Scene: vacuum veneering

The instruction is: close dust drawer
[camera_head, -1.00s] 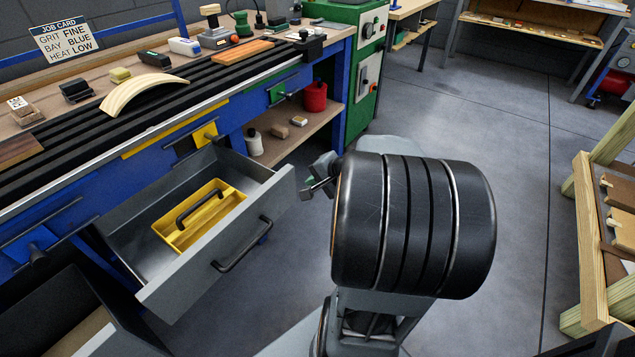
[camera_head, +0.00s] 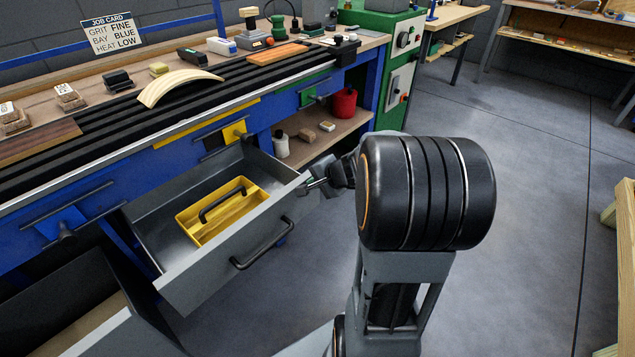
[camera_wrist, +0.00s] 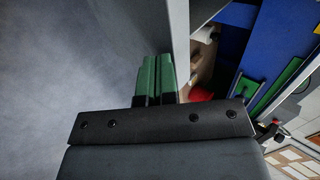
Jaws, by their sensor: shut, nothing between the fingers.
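The dust drawer (camera_head: 222,262) is a grey drawer pulled out from the blue bench, with a black bar handle (camera_head: 262,245) on its front. A yellow tray (camera_head: 226,213) with a black grip lies inside it. My gripper (camera_head: 312,182) is at the far right end of the drawer front, by its upper corner. In the wrist view my gripper's green fingers (camera_wrist: 155,78) are shut and empty, close beside the grey drawer front (camera_wrist: 179,35). I cannot tell whether they touch it.
A second open grey drawer or bin (camera_head: 85,310) stands at the lower left. The blue bench (camera_head: 110,190) carries a curved wooden piece (camera_head: 180,85) and several tools. A shelf with a red pot (camera_head: 344,103) is behind the drawer. Open floor (camera_head: 530,180) lies to the right.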

